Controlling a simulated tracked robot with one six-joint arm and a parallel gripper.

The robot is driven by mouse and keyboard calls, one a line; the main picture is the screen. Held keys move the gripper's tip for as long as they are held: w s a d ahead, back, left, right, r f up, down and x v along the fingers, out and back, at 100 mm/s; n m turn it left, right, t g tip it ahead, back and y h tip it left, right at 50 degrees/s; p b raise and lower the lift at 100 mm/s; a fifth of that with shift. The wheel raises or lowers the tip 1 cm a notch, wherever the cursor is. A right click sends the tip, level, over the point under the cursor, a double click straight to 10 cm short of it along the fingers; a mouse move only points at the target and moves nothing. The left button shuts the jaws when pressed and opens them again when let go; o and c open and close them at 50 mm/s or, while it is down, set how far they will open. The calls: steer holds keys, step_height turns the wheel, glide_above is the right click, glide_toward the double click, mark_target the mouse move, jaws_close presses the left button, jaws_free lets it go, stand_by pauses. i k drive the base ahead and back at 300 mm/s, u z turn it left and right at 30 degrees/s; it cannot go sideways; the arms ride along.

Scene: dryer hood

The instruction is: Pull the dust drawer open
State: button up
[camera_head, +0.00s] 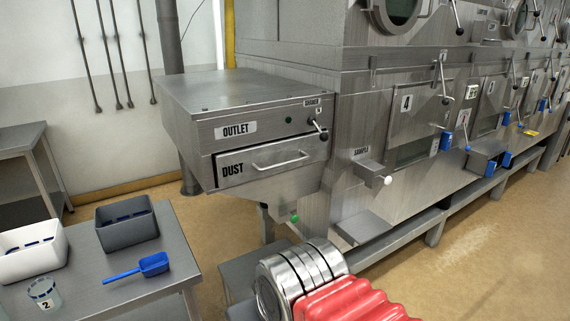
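The dust drawer (236,168) is a grey metal front labelled DUST. It is low on the outlet box (224,104), left of centre, under the OUTLET label. Its front looks about flush with the box, so it appears shut. A pale bar handle (281,160) runs across the right half of the drawer front, and nothing is touching it. My gripper is not in view.
A small lever (317,128) sticks out above the handle's right end. A table (156,222) at lower left holds a white bin (34,262), a grey bin (127,229), a blue scoop (139,269) and a cup (45,293). A sample spout (369,172) projects right of the drawer.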

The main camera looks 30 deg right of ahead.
mark_target(232, 166)
steer(key=z, duration=0.05)
steer(key=i, duration=0.95)
steer(key=u, duration=0.05)
